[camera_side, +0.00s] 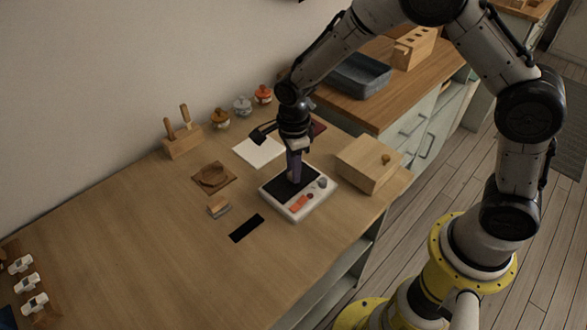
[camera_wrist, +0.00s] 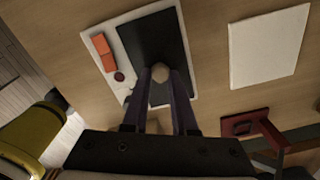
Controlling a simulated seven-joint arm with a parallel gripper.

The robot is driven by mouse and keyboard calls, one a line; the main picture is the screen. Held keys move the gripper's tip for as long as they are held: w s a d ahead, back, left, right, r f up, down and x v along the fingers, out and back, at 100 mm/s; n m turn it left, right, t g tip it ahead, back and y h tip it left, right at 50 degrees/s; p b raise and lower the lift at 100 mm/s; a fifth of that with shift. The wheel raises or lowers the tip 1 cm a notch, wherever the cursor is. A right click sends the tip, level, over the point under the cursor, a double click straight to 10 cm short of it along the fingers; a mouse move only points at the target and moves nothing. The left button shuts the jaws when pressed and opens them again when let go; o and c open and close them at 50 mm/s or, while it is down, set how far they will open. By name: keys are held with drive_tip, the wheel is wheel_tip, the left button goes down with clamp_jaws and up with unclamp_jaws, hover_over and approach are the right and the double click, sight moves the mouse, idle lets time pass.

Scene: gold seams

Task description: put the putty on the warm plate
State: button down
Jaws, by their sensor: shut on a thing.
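The warm plate (camera_side: 315,198) is a white slab with a black top panel, an orange block and a small red knob on its front strip. In the wrist view the warm plate (camera_wrist: 117,42) lies just beyond my fingers. My gripper (camera_side: 293,180) points down over the black panel. In the wrist view my gripper (camera_wrist: 160,76) is shut on a small round tan lump, the putty (camera_wrist: 160,72), which shows against the black panel. I cannot tell whether the putty touches the panel. In the side view the putty is hidden by the fingers.
A dish on a brown mat (camera_side: 212,178), a small block (camera_side: 219,207) and a black strip (camera_side: 246,228) lie to the left.

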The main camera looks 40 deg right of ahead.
drive_tip(key=shift+f, duration=0.35)
drive_tip(key=c, duration=0.7)
unclamp_jaws()
drive_tip(key=shift+r, duration=0.15)
wheel_tip(320, 180, up, 12)
drive_tip(key=s+d+r+n+t, duration=0.2)
drive_tip(key=s+d+r+n, duration=0.2)
drive_tip(key=s+r+n, duration=0.3)
drive_tip(key=s+d+r+n+t, duration=0.25)
drive_tip(key=s+r+n, duration=0.25)
drive_tip(key=s+n, duration=0.25)
drive_tip(key=s+d+f+n+t, duration=0.1)
drive_tip(key=s+d+n, duration=0.1)
drive_tip(key=s+n, duration=0.6)
drive_tip(key=shift+s+d, duration=0.3)
drive_tip(key=shift+s, duration=0.45)
